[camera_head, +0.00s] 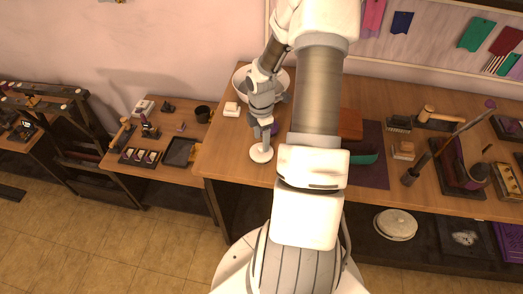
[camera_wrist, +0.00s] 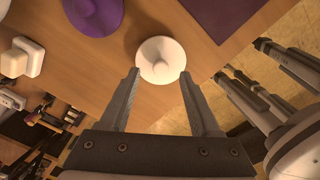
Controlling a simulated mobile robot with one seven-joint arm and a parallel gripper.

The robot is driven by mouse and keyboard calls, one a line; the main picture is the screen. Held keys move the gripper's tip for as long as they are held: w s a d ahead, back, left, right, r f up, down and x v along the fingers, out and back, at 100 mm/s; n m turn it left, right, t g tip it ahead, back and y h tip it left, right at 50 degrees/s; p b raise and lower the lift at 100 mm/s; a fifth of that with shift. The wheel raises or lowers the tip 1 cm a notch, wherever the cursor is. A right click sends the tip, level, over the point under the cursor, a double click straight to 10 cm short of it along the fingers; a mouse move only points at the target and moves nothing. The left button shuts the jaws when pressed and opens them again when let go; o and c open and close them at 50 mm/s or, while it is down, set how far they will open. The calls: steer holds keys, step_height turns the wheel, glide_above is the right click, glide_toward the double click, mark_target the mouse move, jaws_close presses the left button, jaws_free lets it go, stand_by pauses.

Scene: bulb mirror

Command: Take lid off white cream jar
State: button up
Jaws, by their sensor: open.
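The white cream jar appears as a round white disc with a raised knob in its middle (camera_wrist: 161,58) in the wrist view. In the head view it stands near the front edge of the wooden table (camera_head: 261,154). I cannot tell where its lid ends and its body begins. My gripper (camera_wrist: 160,76) is open, with one fingertip on each side of the disc's near part. Nothing is clasped, and I cannot tell whether the fingertips touch it. In the head view my gripper (camera_head: 265,141) points down just above the jar, and my arm hides part of the table.
A purple round knobbed object (camera_wrist: 93,14) lies close to the jar. A purple mat (camera_head: 372,172) lies to the right. The table's front edge is close to the jar.

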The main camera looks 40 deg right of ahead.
steer(key=shift+f, duration=1.5)
steer(key=shift+c, duration=0.2)
jaws_close()
